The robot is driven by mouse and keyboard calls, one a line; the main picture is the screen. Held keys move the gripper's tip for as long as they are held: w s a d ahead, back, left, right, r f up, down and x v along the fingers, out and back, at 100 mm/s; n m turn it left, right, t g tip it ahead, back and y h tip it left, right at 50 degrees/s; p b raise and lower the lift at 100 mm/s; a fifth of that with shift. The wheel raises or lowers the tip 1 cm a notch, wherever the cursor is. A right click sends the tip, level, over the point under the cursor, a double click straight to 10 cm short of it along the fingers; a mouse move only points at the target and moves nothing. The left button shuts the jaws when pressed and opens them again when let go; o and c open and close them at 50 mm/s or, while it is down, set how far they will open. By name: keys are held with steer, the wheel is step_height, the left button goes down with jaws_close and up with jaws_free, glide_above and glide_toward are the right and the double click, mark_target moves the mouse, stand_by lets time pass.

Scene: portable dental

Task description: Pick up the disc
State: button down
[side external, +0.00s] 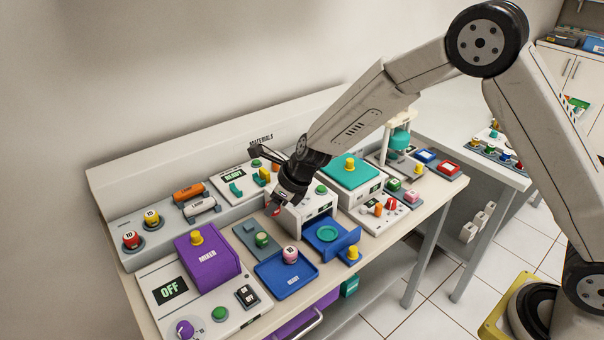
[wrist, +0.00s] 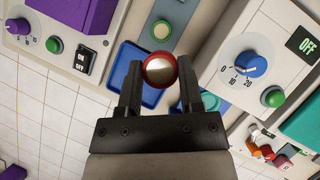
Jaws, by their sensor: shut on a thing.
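A round disc (wrist: 160,68) with a red rim and a shiny brownish-silver face sits between the two fingertips of my gripper (wrist: 160,78) in the wrist view. My gripper is shut on it. In the side view my gripper (side external: 281,203) points down in front of the white unit in the middle of the bench. A small red part of the disc (side external: 276,211) shows at the fingertips. It is held up, above the blue tray (side external: 270,283). The fingers hide part of the disc there.
A pink-and-white jar (side external: 290,255) stands on the blue tray. To its right is an open blue drawer (side external: 348,242) with a teal round piece (side external: 327,234). The purple mixer (side external: 215,265) stands left. White units with knobs and buttons crowd the bench.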

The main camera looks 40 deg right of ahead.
steer(key=shift+s+d+r, duration=0.15)
steer(key=shift+s+r, duration=0.15)
steer(key=shift+s, duration=0.35)
steer(key=shift+s+d+r, duration=0.15)
steer(key=shift+s+r, duration=0.15)
steer(key=shift+s, duration=0.35)
steer(key=shift+s+d+r, duration=0.15)
steer(key=shift+s+r, duration=0.15)
steer(key=shift+s, duration=0.35)
steer(key=shift+d+f, duration=0.1)
steer(key=shift+d, duration=0.05)
steer(key=n+g+y, duration=0.2)
steer(key=n, duration=0.3)
glide_above(322, 235)
steer(key=d, duration=0.2)
step_height(322, 235, down, 6)
steer(key=shift+s, duration=0.45)
steer(key=shift+a+f, duration=0.15)
steer(key=shift+f, duration=0.05)
steer(key=shift+f, duration=3.4)
steer(key=shift+f, duration=0.1)
